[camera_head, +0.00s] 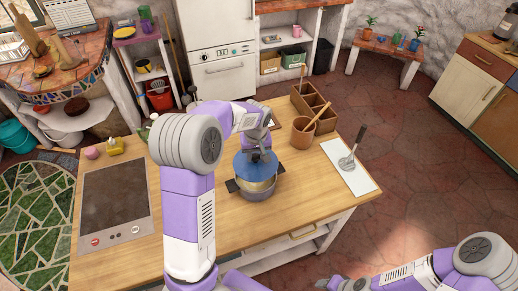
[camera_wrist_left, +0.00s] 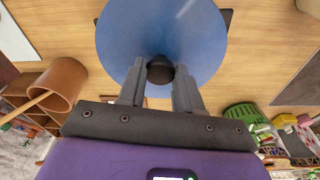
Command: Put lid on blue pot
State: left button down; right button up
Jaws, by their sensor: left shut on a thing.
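The blue lid (camera_head: 250,162) has a dark knob (camera_wrist_left: 160,70) on its top. My left gripper (camera_head: 258,150) is shut on this knob and holds the lid over the blue pot (camera_head: 262,192). The pot stands on a dark mat on the wooden counter. Its pale inside shows below the near edge of the lid, so the lid looks held above the rim. In the left wrist view the lid (camera_wrist_left: 165,30) hides the pot. My right gripper (camera_head: 335,284) is low at the bottom edge, and its fingers are not clear.
A brown utensil pot (camera_head: 302,131) with a wooden spoon and a wooden box (camera_head: 312,108) stand behind and to the right. A ladle (camera_head: 350,155) lies on a white board (camera_head: 347,172). A cooktop (camera_head: 115,208) is at left. The front right counter is clear.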

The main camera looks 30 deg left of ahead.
aim_at(256, 163)
pick_arm(q)
jog(key=shift+s+f+b, duration=0.2)
jog(key=shift+f+b, duration=0.25)
jog(key=shift+f, duration=0.25)
jog(key=shift+w+f+b, duration=0.15)
jog(key=shift+f+b, duration=1.3)
jog(key=shift+f, duration=0.6)
jog(key=shift+f+b, duration=0.45)
jog(key=shift+c, duration=1)
grip_release()
jog(key=shift+r+p, duration=2.6)
jog(key=shift+r, duration=0.9)
